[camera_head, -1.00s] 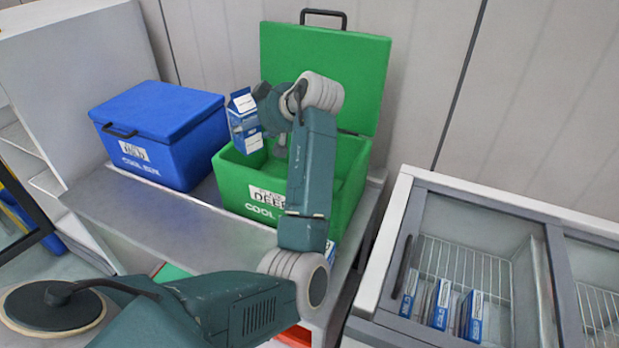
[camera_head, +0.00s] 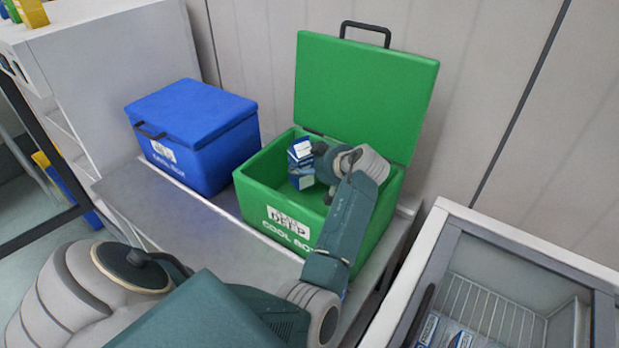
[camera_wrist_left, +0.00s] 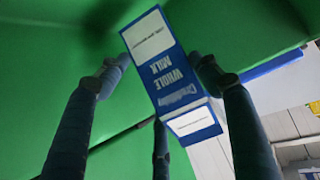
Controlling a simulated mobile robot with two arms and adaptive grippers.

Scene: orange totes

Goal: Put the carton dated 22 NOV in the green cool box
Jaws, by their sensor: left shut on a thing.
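The green cool box (camera_head: 252,196) stands on the metal counter with its lid (camera_head: 366,95) raised. A blue and white milk carton (camera_head: 300,166) is inside the mouth of the box, toward its left part. My left gripper (camera_head: 316,160) is shut on the carton, which also shows in the left wrist view (camera_wrist_left: 165,60), marked whole milk and upside down in that picture. The fingers (camera_wrist_left: 160,85) reach around it from both sides. Its date is too small to read. The gripper is partly hidden by my arm in the head view. My right gripper is not in view.
A closed blue cool box (camera_head: 200,140) stands to the left on the same counter (camera_head: 170,215). A glass-topped chest (camera_head: 510,290) at the right holds more blue and white cartons (camera_head: 440,332). My arm covers the front right of the green box.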

